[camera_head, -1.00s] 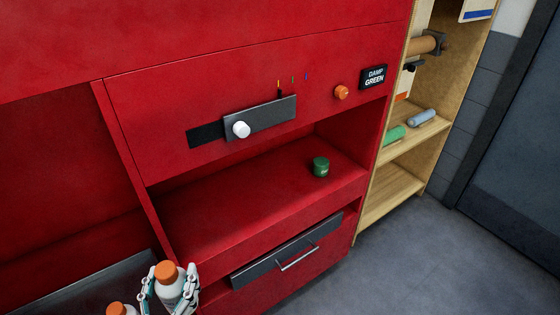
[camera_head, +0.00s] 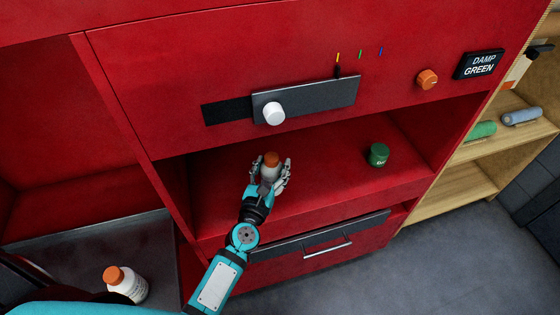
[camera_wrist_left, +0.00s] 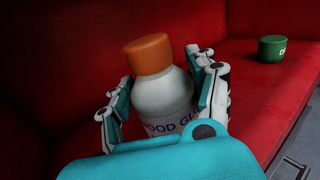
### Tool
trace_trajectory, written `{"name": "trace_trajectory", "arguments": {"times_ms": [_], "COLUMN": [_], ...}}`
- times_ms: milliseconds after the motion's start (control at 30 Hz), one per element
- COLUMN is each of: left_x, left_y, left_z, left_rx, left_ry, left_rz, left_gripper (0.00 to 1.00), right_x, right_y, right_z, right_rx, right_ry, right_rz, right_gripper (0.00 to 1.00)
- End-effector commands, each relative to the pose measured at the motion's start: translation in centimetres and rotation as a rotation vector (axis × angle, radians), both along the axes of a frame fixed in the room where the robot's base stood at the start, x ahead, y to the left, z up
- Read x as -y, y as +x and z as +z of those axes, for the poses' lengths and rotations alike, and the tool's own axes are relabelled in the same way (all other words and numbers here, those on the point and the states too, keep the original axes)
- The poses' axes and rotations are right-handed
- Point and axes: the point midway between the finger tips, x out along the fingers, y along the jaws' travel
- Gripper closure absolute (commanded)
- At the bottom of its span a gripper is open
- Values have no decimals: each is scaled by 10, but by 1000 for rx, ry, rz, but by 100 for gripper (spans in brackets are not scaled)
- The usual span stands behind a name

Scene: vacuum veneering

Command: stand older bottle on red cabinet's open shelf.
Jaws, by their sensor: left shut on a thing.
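My left gripper (camera_head: 270,178) is shut on a white bottle with an orange cap (camera_head: 271,160), inside the opening of the red cabinet's open shelf (camera_head: 330,175). In the left wrist view the held bottle (camera_wrist_left: 163,95) leans slightly and shows part of a label reading "OOD GL". Its base is hidden by the gripper, so I cannot tell whether it touches the shelf. A second white bottle with an orange cap (camera_head: 126,284) stands on the grey surface at the lower left. I cannot tell from the labels which bottle is older. My right gripper is not in view.
A green round container (camera_head: 377,155) stands on the shelf, right of the held bottle; it also shows in the left wrist view (camera_wrist_left: 272,48). A drawer with a handle (camera_head: 327,249) lies below. A wooden rack (camera_head: 465,184) with rolls stands at the right.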

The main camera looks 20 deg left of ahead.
Motion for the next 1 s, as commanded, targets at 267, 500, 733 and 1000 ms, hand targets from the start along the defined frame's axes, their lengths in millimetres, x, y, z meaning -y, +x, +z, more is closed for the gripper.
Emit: {"name": "trace_trajectory", "arguments": {"times_ms": [267,500,733,1000], "left_x": [1,1,1,1], "left_y": [47,50,50,49], "left_z": [-4,-26,-40,-43], "left_rx": [3,2,3,2], "left_ry": [1,2,2,1], "left_rz": [1,1,2,2], "left_gripper": [88,88,88,88], "right_x": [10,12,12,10], "right_y": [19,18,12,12], "right_z": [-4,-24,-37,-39], "right_rx": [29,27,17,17], "right_ry": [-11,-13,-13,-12], "right_rz": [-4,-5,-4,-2], "right_gripper": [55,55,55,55]}}
